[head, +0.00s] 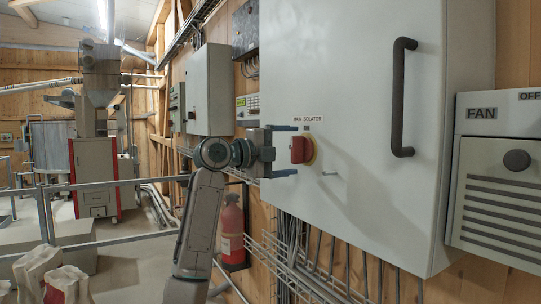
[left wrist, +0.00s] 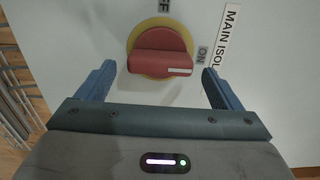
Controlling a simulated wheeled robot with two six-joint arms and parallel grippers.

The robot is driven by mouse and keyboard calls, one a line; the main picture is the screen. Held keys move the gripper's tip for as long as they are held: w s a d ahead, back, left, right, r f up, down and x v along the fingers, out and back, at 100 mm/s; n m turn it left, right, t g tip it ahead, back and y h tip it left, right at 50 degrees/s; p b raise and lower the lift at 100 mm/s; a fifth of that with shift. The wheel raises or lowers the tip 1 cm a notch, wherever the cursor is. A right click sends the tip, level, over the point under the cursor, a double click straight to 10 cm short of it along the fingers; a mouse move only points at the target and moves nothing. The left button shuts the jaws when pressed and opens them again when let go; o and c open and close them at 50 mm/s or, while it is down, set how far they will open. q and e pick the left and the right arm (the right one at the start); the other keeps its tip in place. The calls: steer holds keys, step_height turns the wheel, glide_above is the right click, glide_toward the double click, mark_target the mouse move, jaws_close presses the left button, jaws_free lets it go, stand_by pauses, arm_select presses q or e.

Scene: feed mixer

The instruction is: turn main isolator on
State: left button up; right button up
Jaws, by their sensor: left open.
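The main isolator is a red rotary handle (head: 299,150) on a yellow disc, on the front of a large pale grey cabinet (head: 360,215). A "MAIN ISOLATOR" label sits above it. In the left wrist view the red handle (left wrist: 160,52) lies crosswise, and its white mark is at the end by the "ON" label (left wrist: 203,56). An "OFF" label (left wrist: 163,5) is cut by the top edge. My left gripper (head: 293,150) is open, one finger above and one below the handle, apparently apart from it. The fingers (left wrist: 158,72) flank it in the left wrist view. My right gripper is not seen.
A dark bar handle (head: 400,97) stands out from the cabinet to the right. A fan box (head: 497,180) with a black knob is farther right. Cables and wire trays run below the cabinet. A red fire extinguisher (head: 232,230) and metal rails are at left.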

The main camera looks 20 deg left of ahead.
arm_select(q)
steer(key=b+v, duration=0.2)
steer(key=v, duration=0.7)
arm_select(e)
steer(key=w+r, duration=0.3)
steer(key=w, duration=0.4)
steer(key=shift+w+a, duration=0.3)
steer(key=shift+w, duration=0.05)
arm_select(q)
steer(key=shift+s+a, duration=0.1)
steer(key=shift+a, duration=0.05)
